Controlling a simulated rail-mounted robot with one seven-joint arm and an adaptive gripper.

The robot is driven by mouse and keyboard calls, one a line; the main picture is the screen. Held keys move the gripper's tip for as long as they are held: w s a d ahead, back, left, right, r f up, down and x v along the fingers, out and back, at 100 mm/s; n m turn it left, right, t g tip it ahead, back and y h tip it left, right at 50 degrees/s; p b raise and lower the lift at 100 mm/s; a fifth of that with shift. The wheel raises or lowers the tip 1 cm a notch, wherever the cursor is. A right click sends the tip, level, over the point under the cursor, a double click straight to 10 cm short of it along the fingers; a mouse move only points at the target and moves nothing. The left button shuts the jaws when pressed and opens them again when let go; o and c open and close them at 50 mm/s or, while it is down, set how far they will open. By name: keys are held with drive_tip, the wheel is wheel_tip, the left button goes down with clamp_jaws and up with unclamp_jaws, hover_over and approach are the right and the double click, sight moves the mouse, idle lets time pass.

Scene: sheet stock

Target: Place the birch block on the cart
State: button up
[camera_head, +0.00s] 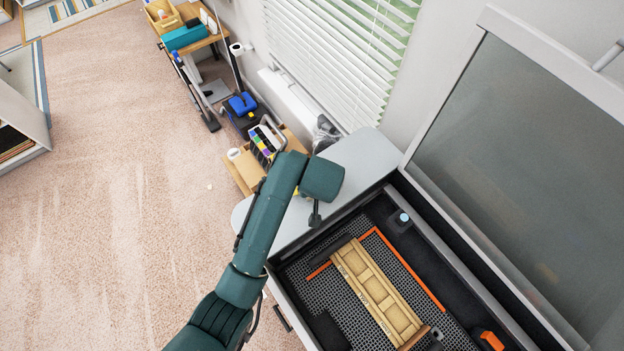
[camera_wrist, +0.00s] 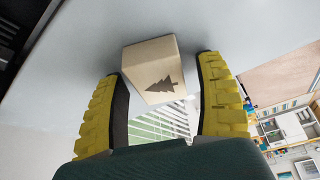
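My gripper (camera_wrist: 158,66) shows in the wrist view with two yellow-backed, dark-padded fingers set apart. The pale birch block (camera_wrist: 158,68), with a dark tree mark on one face, lies between the fingertips, against the light grey surface. A narrow gap shows between it and the right finger; contact on the left is unclear. In the head view my arm hides the block and most of the gripper, which is over the grey top of the machine. A wooden-topped piece (camera_head: 243,170), perhaps the cart, stands just beyond that top, partly hidden by my arm.
The wooden-topped piece carries a caddy (camera_head: 265,143) of coloured items and a white roll. The large machine (camera_head: 440,265) has a raised lid (camera_head: 520,130) and an open bed with a wooden frame (camera_head: 378,290). Carpet (camera_head: 120,190) is clear at left.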

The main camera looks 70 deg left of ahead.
drive_tip(key=c, duration=1.1)
